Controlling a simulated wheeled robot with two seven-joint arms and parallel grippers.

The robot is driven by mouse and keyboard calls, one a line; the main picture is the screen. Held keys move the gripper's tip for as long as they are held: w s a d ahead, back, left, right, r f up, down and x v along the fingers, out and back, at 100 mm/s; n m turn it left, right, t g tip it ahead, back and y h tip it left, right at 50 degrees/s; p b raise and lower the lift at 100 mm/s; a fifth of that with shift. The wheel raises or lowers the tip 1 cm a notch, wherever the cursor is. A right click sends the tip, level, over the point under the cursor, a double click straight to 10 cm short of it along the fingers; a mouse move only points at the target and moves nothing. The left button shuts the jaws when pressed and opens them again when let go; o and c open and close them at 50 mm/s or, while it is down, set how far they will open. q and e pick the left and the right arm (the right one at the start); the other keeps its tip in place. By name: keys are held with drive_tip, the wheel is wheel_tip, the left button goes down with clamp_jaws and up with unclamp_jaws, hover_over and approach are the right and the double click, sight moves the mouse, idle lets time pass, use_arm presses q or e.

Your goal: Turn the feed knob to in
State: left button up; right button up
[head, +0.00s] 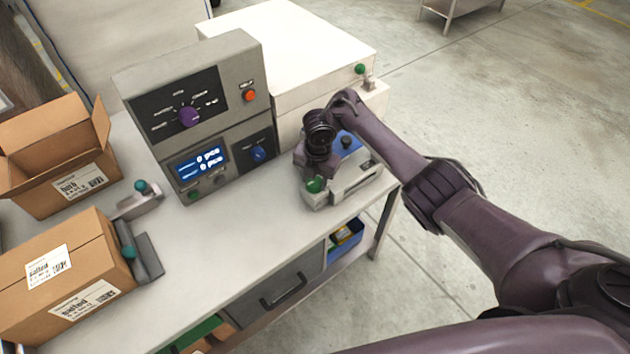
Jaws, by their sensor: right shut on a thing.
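My right gripper (312,172) reaches down over a small grey machine (352,182) at the right end of the bench. It is shut on a green knob (316,185) on the front left of that machine, partly hidden by the fingers. A purple knob (189,117) with several labelled positions sits on the upper panel of a grey control box (190,70). A blue knob (258,154) sits on a dark plate lower on that box. The lettering is too small to tell which knob is the feed knob or where it points. My left gripper is not in view.
A dark knob (346,142) stands on the small machine behind my gripper. A white cabinet (290,40) stands behind. Cardboard boxes (60,275) fill the bench's left. An orange button (250,96) is on the control box. The bench front (235,245) is clear.

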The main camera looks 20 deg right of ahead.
sight(316, 182)
drive_tip(key=shift+n, duration=0.6)
drive_tip(key=o, duration=1)
drive_tip(key=shift+r, duration=0.5)
wheel_tip(316, 182, up, 6)
drive_tip(key=p, duration=0.3)
drive_tip(key=shift+s+d, duration=0.1)
drive_tip(key=shift+s, duration=0.05)
drive_tip(key=shift+r+p, duration=0.4)
drive_tip(key=shift+r, duration=0.05)
